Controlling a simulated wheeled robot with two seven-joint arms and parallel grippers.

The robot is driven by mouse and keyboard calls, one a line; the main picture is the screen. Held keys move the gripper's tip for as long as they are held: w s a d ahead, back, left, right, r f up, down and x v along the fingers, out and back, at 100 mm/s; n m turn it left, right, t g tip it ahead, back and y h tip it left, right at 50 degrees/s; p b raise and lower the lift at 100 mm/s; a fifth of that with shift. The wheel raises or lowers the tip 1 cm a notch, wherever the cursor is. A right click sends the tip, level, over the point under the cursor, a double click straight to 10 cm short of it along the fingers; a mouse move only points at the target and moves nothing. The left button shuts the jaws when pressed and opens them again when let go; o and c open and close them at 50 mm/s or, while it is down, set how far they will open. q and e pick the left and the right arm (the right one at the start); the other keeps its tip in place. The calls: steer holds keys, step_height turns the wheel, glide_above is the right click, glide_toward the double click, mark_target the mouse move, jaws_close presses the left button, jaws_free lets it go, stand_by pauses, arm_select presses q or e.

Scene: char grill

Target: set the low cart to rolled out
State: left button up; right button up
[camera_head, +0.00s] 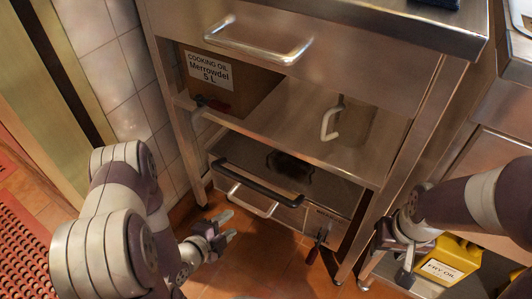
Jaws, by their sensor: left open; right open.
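The low cart (330,226) appears to be the low metal unit on the floor beneath the steel table, inside its legs. A dark bar handle (262,185) runs across its front, with a pale handle (250,200) just below. A red-and-black lever or latch (319,243) hangs at its right front. My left gripper (226,230) is open and empty, low in front of the cart's left part and apart from the handles. My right gripper (397,268) is open and empty, right of the cart near the table's right front leg.
The steel table (380,50) stands above with a drawer handle (258,45). Its shelf holds a cooking oil box (230,85) and a pale handle (331,122). A yellow fry oil container (452,260) stands at right. Tiled floor (270,265) is clear in front.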

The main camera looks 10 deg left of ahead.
mark_target(253, 183)
arm_select(q)
step_height(253, 183, up, 5)
steer(key=w+m+t+h, duration=0.1)
steer(key=w+m+t, duration=0.1)
steer(key=m+t, duration=0.1)
steer(key=shift+m, duration=0.5)
steer(key=b+x, duration=0.6)
steer(key=x, duration=0.6)
steer(key=shift+w+d+f, duration=0.1)
steer(key=shift+d+f, duration=0.05)
steer(key=shift+w+d, duration=0.1)
steer(key=shift+w, duration=0.3)
jaws_close()
